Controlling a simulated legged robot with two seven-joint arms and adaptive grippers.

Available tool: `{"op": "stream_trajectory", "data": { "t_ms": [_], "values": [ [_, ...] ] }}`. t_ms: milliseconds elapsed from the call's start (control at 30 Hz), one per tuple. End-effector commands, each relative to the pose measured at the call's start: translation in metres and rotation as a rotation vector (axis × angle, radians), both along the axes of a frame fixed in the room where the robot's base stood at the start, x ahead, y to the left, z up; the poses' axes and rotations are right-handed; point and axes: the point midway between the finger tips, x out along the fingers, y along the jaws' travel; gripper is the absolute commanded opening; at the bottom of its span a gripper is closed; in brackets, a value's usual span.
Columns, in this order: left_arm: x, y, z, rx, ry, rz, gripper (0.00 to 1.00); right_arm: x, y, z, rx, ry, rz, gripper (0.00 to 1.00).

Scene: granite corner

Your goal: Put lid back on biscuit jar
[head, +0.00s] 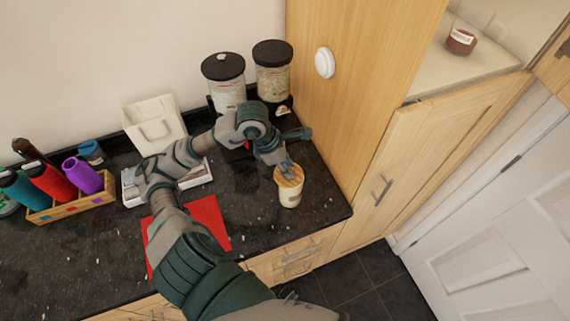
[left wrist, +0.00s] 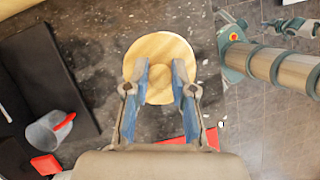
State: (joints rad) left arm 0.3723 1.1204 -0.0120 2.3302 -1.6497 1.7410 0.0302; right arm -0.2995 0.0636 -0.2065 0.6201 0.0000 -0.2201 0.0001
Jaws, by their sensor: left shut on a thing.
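The biscuit jar (head: 290,194) is a cream jar with a small label, standing upright on the dark counter near its right front corner. The round wooden lid (head: 289,176) is at the top of the jar; from the head view I cannot tell whether it is fully seated. My left gripper (head: 287,170) is directly above the jar, shut on the lid's knob. In the left wrist view the lid (left wrist: 160,55) lies between and beyond the fingertips of the left gripper (left wrist: 160,88), and it hides the jar below. My right gripper does not show clearly.
Two black-lidded canisters (head: 229,93) stand behind, against the tall wooden cabinet (head: 350,80). A red mat (head: 207,213) lies left of the jar. A wooden bottle rack (head: 70,207) is at far left. The counter's front edge is close to the jar.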

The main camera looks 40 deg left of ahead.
Motion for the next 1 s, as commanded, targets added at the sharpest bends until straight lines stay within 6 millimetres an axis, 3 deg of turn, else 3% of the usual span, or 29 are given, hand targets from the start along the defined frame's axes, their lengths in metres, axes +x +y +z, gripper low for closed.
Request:
{"op": "stream_trajectory", "data": {
  "t_ms": [433,800,1000],
  "values": [
    [0.002,0.003,0.003,-0.007,-0.003,0.0,0.0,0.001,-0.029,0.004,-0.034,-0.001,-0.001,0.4],
    [0.002,-0.001,0.004,-0.006,-0.003,-0.001,0.0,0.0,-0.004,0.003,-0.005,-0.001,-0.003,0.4],
    [0.001,-0.004,0.005,-0.003,-0.003,-0.001,0.0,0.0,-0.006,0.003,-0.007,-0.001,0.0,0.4]
  ]
}}
